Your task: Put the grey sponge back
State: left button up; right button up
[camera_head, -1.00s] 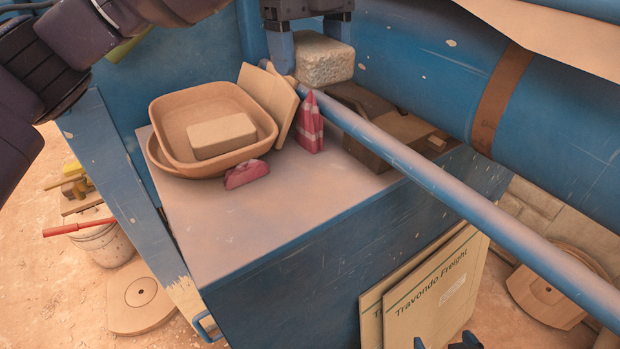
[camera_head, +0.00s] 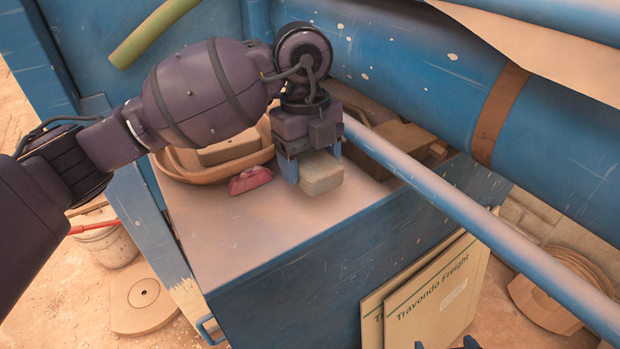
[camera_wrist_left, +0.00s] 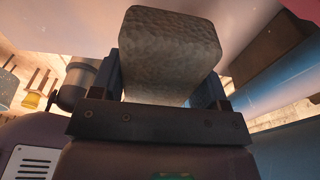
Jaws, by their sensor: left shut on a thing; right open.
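The grey sponge (camera_head: 322,177) is a pale, rough block between the fingers of my left gripper (camera_head: 308,170), above or on the bare front part of the cabinet top (camera_head: 235,235). I cannot tell whether it touches the top. In the left wrist view the sponge (camera_wrist_left: 170,45) sits between the two fingers. Of my right gripper (camera_head: 446,343), only the blue fingertips show at the bottom edge, apart and empty.
Terracotta dishes (camera_head: 215,174) holding a tan block (camera_head: 228,150) stand left of my left gripper, with a pink piece (camera_head: 250,180) beside them. A blue rail (camera_head: 450,195) crosses at the right. The front of the cabinet top is clear.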

pick_arm(q)
notch_tip(320, 180, down, 4)
jog(key=shift+f, duration=0.25)
pick_arm(e)
jog(key=shift+s+d+f, duration=0.1)
jog(key=shift+s, duration=0.3)
pick_arm(q)
jog(key=shift+f, duration=0.15)
jog(key=o, duration=0.9)
pick_arm(e)
jog(key=shift+w, duration=0.25)
jog(key=shift+w+r, duration=0.1)
jog(key=shift+r, duration=0.1)
